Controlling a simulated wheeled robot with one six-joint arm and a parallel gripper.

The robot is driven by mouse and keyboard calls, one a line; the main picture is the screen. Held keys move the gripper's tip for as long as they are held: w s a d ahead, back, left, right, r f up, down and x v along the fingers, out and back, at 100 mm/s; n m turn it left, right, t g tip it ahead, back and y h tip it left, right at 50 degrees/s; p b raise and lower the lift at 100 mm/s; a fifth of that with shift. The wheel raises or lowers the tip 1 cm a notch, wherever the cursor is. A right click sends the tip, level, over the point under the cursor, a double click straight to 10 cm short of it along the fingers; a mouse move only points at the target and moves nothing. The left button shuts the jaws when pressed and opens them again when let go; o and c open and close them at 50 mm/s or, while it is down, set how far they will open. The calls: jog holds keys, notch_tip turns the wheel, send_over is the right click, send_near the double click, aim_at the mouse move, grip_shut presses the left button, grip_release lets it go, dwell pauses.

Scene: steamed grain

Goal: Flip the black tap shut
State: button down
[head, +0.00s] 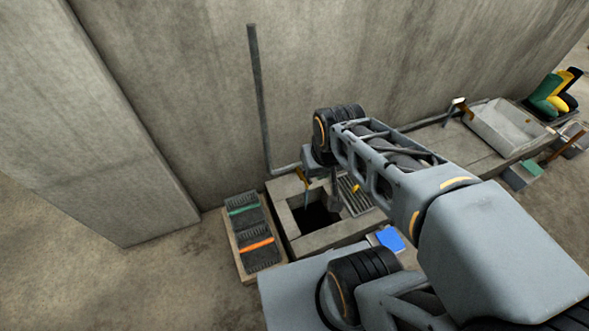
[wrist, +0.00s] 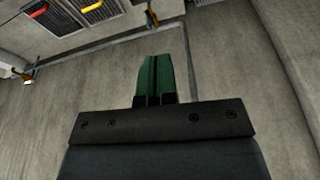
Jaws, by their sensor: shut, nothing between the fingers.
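My gripper (wrist: 160,58) shows in the wrist view as two green fingers, shut together and empty, pointing at bare concrete. In the head view, my arm hides most of the area around it, and I cannot make out its fingers. A small brass-coloured fitting (wrist: 26,73) stands at a pale pipe at the left of the wrist view, apart from the fingers. A second brass-coloured fitting (wrist: 151,14) is at the top. I cannot tell which part is the black tap.
A grey pipe (head: 258,85) runs down the wall. Below is a concrete-edged pit (head: 317,241) with a grate (head: 355,197) beside it. A tray (head: 235,254) holding brushes stands left, a blue thing (head: 390,238) in front, a basin (head: 490,126) and boots (head: 546,95) right.

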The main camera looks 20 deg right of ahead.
jog(key=shift+d, duration=0.1)
jog(key=w+d+f+n+g+y+b, duration=0.1)
jog(key=w+d+f+y+b, duration=0.15)
jog(key=w+f, duration=0.5)
jog(key=w+d+f+y+b, duration=0.1)
jog(key=w+d+f+b, duration=0.35)
jog(key=w, duration=0.55)
jog(key=w+d+f+b, duration=0.1)
jog(key=w+d+f, duration=0.2)
jog(key=f, duration=0.5)
jog(key=w+d+f+n+t+y+b, duration=0.1)
jog(key=w+d+f, duration=0.2)
jog(key=d+f, duration=0.2)
jog(key=w+d+f+y+b, duration=0.1)
jog(key=w+d+f, duration=0.2)
jog(key=f, duration=0.8)
jog(key=shift+d+t, duration=0.4)
jog(key=shift+d, duration=0.6)
jog(key=shift+f+b, duration=0.15)
jog(key=shift+b, duration=0.15)
